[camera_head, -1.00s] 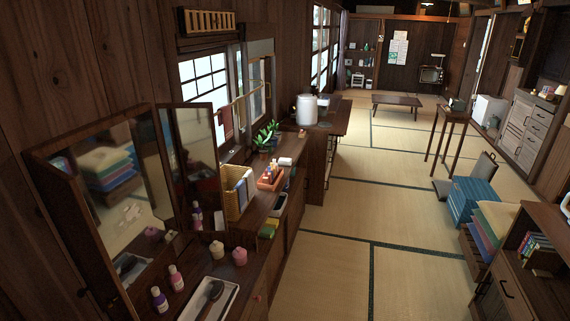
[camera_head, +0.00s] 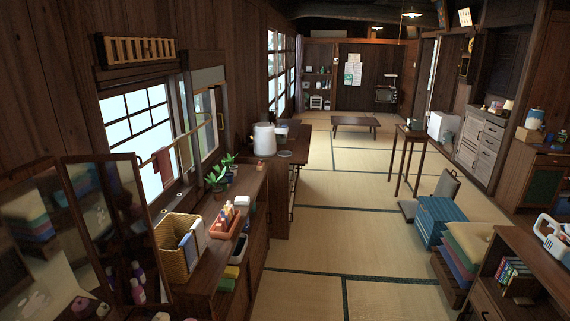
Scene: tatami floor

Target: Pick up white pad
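I cannot make out with certainty which thing is the white pad. A pale cream cushion (camera_head: 471,237) lies on top of a stack of coloured cushions on a low wooden stand at the right. A small white item (camera_head: 247,201) sits on the long wooden cabinet along the left wall; it is too small to name. Neither of my grippers is in view.
The cabinet holds a wicker basket (camera_head: 178,250), an orange tray (camera_head: 225,224) and plants. A mirror (camera_head: 112,225) stands at the left. A blue box (camera_head: 437,218), tall table (camera_head: 408,133) and low table (camera_head: 355,121) stand on the tatami. The middle floor (camera_head: 350,200) is clear.

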